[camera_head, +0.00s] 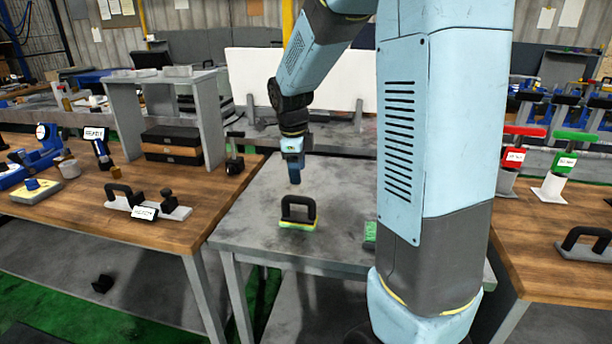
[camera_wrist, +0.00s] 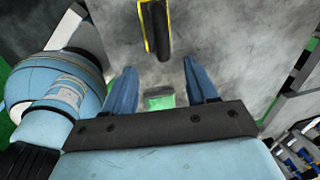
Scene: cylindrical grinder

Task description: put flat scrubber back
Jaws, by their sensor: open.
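The flat scrubber (camera_head: 298,212), with a black arched handle on a yellow and green pad, rests on the grey metal table (camera_head: 262,190). In the wrist view its black handle and yellow edge (camera_wrist: 155,28) show at the top, beyond the fingertips. My gripper (camera_head: 294,178) points down above the table, behind the scrubber as the head camera sees it. In the wrist view my gripper (camera_wrist: 158,70) has its two blue fingers apart with nothing held between them. A small green block (camera_wrist: 160,98) shows beyond the gap between the fingers.
A green item (camera_head: 370,232) is partly hidden behind my arm. The left wooden bench (camera_head: 100,228) holds a grey plate with a black handle (camera_head: 122,196), a shelf (camera_head: 210,115) and gauges. The right bench holds red and green handled tools (camera_head: 562,160). The grey table is mostly clear.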

